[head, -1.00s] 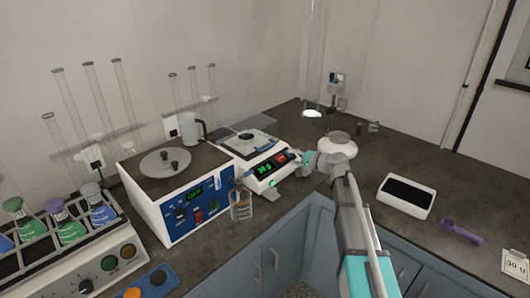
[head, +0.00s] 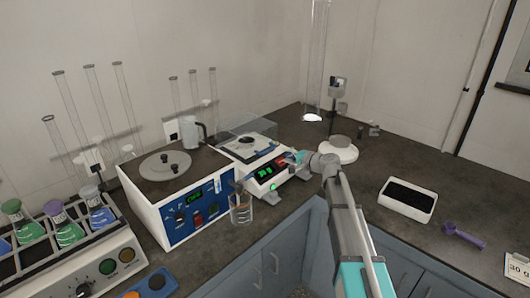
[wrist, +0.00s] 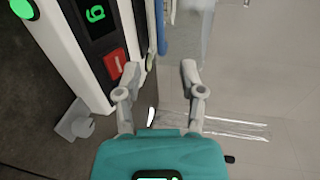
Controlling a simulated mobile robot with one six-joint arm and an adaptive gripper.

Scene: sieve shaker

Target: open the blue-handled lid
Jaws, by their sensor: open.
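A white instrument with green digits and a red button (head: 264,172) stands near the back of the counter. Its clear lid (head: 247,125) shows as a faint raised panel above its top; its exact angle is hard to tell. A blue strip that looks like the lid's handle (wrist: 161,28) shows in the wrist view, ahead of my fingers, beside the instrument's front edge. My gripper (head: 296,158) is at the instrument's right front corner. In the wrist view my gripper (wrist: 158,82) is open, with nothing seen between its fingertips.
A white and blue box with a round lid (head: 165,163) stands left of the instrument, with a beaker (head: 241,208) in front. A black-filled tray (head: 407,198) and purple scoop (head: 463,236) lie right.

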